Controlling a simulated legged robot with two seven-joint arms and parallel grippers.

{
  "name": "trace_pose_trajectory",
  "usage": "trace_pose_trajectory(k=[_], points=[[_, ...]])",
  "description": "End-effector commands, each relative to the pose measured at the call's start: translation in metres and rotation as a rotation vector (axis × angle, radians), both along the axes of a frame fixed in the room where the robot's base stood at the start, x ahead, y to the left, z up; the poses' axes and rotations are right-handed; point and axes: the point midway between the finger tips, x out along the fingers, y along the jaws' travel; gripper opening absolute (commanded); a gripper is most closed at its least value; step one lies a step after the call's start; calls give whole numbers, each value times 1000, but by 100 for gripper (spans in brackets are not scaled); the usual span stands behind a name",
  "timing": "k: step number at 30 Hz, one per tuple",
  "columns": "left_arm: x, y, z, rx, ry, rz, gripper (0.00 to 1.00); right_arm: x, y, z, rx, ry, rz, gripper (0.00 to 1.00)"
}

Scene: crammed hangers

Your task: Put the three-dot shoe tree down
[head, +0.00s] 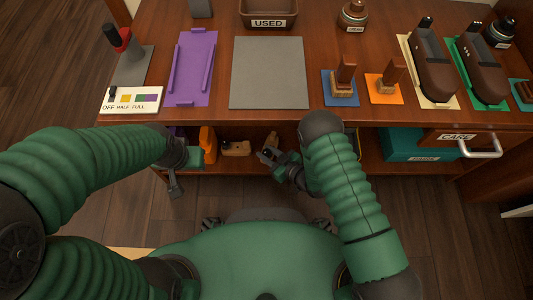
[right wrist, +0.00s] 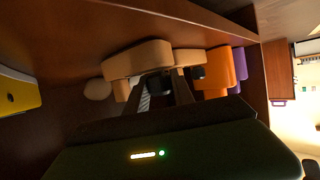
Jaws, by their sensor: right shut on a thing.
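My right gripper (head: 274,156) reaches into the shelf under the counter and is shut on a light wooden shoe tree (right wrist: 138,59), which shows at the fingertips in the right wrist view. The gripper mostly hides this piece in the head view, and I cannot make out its dots. Another wooden piece with a dark knob (head: 236,148) lies on the lower shelf to the left of the gripper. It seems to show beside the held piece in the right wrist view (right wrist: 190,60). My left gripper (head: 175,188) hangs empty in front of the shelf; its finger gap is unclear.
An orange object (head: 208,144) stands left on the lower shelf (head: 235,168), and a teal box (head: 405,145) right. The counter's front edge overhangs. On top are a grey mat (head: 268,72), a purple tray (head: 191,68), brushes and shoes. The grey mat is bare.

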Motion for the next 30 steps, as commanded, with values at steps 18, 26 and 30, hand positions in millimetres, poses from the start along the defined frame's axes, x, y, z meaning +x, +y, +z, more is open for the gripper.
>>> trace_pose_trajectory(k=[18,26,30], points=[[0,0,3,0,0,-1,36,0,0,3,-2,0,-1,51],[0,0,47,0,0,-1,36,-35,-36,31,-3,5,-5,51],[0,0,67,0,0,-1,36,-58,-59,43,-4,3,-4,51]])
